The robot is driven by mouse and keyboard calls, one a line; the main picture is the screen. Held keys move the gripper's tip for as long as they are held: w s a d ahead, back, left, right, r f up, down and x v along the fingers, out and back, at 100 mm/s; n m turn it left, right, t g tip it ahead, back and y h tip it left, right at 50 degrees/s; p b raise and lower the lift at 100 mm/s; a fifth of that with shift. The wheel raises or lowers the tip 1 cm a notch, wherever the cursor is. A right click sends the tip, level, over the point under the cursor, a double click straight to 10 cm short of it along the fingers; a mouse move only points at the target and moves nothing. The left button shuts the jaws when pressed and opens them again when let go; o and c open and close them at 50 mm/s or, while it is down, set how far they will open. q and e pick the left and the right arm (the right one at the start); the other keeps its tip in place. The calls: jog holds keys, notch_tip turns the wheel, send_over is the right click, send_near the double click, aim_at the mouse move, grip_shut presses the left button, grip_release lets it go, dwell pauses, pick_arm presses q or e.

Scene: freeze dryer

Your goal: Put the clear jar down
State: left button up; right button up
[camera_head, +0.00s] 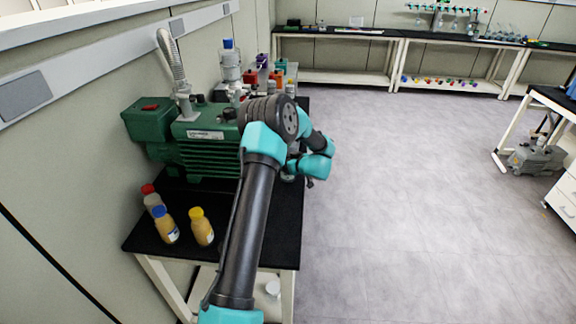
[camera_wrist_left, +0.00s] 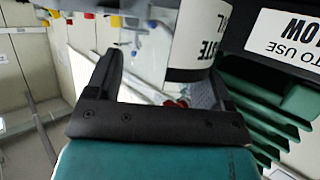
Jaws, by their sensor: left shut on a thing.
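My left arm reaches over the black-topped bench (camera_head: 285,235) in the head view, and its wrist hides most of the gripper there. In the left wrist view my left gripper (camera_wrist_left: 160,80) is shut on the clear jar (camera_wrist_left: 195,45), with one finger on each side. The jar shows a white label with partly readable dark letters, and its clear part is hard to make out against the background. In the head view a small pale, glassy bit (camera_head: 288,177) shows just below the wrist; I cannot tell whether it is the jar or whether it touches the bench. My right gripper is not in view.
A green pump (camera_head: 205,150) stands on the bench left of my wrist. Several capped bottles, one yellow-capped (camera_head: 202,228), stand at the front left. More bottles and a glass vessel (camera_head: 230,62) stand behind the pump. The floor (camera_head: 400,180) to the right is clear.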

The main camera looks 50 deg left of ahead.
pick_arm(q)
jog(key=shift+f, duration=0.6)
jog(key=shift+f, duration=0.15)
jog(key=o, duration=1)
jog(key=shift+d+r, duration=0.15)
jog(key=shift+r, duration=0.1)
jog(key=v, duration=1.1)
jog(key=shift+d, duration=0.35)
